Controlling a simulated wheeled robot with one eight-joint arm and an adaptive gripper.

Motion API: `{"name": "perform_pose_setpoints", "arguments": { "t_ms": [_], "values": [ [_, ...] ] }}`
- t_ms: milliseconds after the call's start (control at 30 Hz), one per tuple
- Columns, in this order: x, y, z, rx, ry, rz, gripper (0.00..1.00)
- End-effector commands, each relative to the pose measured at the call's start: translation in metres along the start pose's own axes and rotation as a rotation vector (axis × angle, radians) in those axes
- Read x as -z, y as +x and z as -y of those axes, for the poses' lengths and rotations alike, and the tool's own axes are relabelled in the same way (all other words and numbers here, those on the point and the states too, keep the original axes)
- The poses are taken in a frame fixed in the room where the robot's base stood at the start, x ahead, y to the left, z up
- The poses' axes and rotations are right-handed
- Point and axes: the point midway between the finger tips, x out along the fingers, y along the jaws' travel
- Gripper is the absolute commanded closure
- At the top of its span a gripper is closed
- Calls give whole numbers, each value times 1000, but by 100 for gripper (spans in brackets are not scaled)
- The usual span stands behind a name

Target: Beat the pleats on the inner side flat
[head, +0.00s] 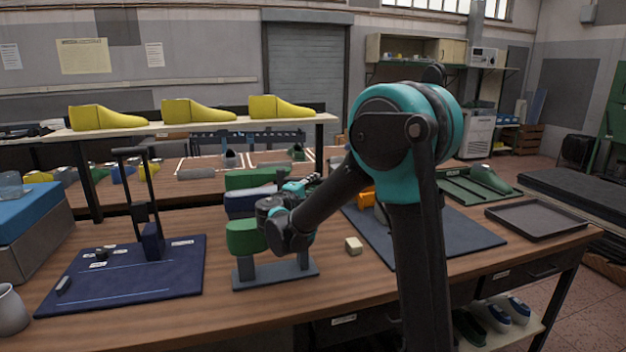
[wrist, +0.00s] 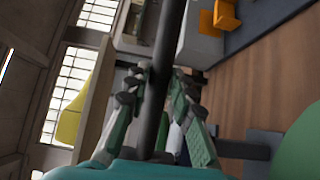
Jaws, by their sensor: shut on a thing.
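A green form (head: 244,237), which looks like a last, rests on a dark stand (head: 275,273) at the front middle of the bench. My gripper (head: 298,188) is just above and right of it, partly hidden by my arm. In the wrist view my gripper (wrist: 155,92) is shut on a dark round handle (wrist: 170,45), which runs between the fingers. The tool's head cannot be made out. The green form (wrist: 300,148) shows at the lower right of the wrist view, apart from the fingers. Pleats cannot be made out in either view.
A navy mat (head: 125,275) with an upright dark holder (head: 152,240) lies left. A small cream block (head: 353,246) sits right of the stand. An orange object (head: 367,196) stands on a dark mat (head: 465,228). An empty black tray (head: 535,222) lies far right.

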Motion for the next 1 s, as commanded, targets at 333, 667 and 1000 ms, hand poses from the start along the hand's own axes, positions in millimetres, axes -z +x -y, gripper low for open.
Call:
{"name": "perform_pose_setpoints", "arguments": {
  "t_ms": [333,667,1000],
  "values": [
    [0,0,0,-1,0,0,100],
    [0,0,-23,-1,0,0,100],
    [0,0,-27,-1,0,0,100]
  ]
}}
